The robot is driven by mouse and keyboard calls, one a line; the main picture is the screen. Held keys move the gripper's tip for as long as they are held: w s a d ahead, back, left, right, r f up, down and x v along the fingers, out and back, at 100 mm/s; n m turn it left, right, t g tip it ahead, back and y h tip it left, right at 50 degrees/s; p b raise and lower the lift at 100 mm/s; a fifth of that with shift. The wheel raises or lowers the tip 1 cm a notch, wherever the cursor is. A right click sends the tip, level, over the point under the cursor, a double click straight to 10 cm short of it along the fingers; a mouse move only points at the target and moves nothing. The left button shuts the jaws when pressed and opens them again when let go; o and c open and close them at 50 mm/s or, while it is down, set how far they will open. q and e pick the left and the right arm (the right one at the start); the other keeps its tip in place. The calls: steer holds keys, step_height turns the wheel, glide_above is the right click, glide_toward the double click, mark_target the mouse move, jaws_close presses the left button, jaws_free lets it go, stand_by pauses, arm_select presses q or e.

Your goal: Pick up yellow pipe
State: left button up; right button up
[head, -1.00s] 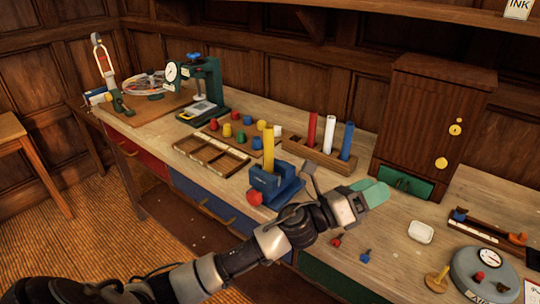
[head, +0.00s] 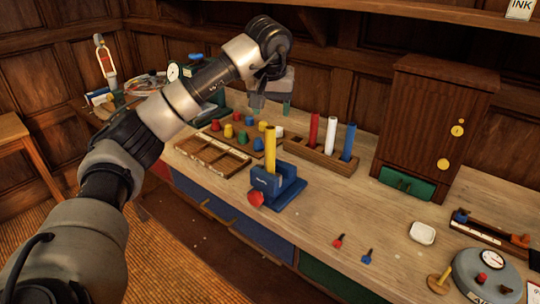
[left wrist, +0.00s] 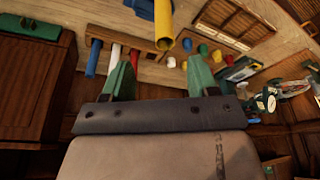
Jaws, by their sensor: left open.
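The yellow pipe (head: 270,150) stands upright in a blue vise (head: 291,190) with a red knob, on the wooden bench. In the left wrist view the yellow pipe (left wrist: 164,22) points its open end toward my gripper, and part of the blue vise (left wrist: 140,8) shows behind it. My left gripper (head: 271,104) is open and empty, fingers pointing down, above the pipe's top end. In the left wrist view the pipe's end appears just beyond the gap between the green fingertips (left wrist: 161,70), apart from both. My right gripper is not in view.
A wooden rack (head: 310,153) with red, white and blue pipes stands right of the vise. A divided wooden tray (head: 212,158) and several coloured knobs lie to the left. A wooden cabinet (head: 436,125) stands at the back right.

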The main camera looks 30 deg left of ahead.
mark_target(270, 128)
arm_select(q)
steer(key=x, duration=0.5)
steer(key=shift+w+p, duration=0.1)
steer(key=shift+p, duration=0.2)
steer(key=x, duration=0.2)
steer(key=a+p+x, duration=0.1)
steer(key=x, duration=0.1)
steer(key=shift+w+f+p, duration=0.1)
steer(key=shift+f+p, duration=0.2)
steer(key=shift+f, duration=0.05)
steer(key=shift+w+f, duration=0.1)
steer(key=shift+f, duration=0.2)
steer(key=shift+c, duration=0.2)
jaws_close()
